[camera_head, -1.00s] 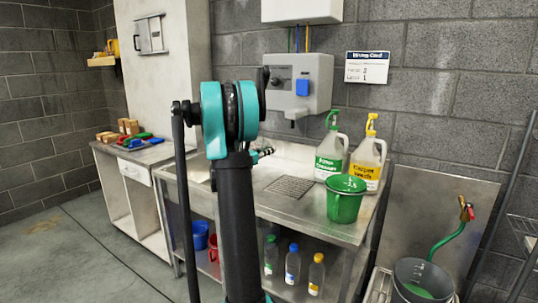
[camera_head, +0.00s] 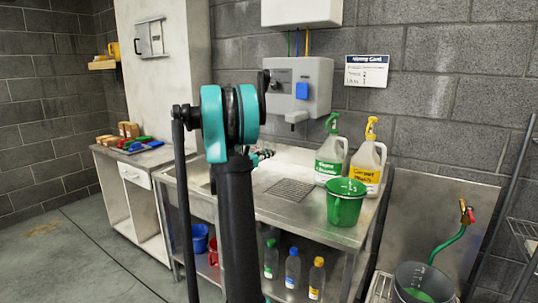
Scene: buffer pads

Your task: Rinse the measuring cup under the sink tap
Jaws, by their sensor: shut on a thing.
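My arm stands in the middle of the view and blocks part of the sink counter. My gripper is hidden behind the arm's links, so neither its jaws nor anything in them shows. I see no clear measuring cup. A green tub with white scale marks (camera_head: 345,208) stands upright at the counter's front right. The steel sink counter (camera_head: 300,220) runs behind my arm, and its basin is mostly hidden. A small dark and silver piece (camera_head: 263,156) shows just right of my arm, above the counter. I cannot tell whether it is the tap.
A green-labelled jug (camera_head: 331,158) and a yellow-labelled jug (camera_head: 367,169) stand behind the tub. A drain grate (camera_head: 291,190) lies left of it. A grey dispenser (camera_head: 302,88) hangs above. Small bottles (camera_head: 292,268) stand below. A dark bucket (camera_head: 424,283) is at lower right.

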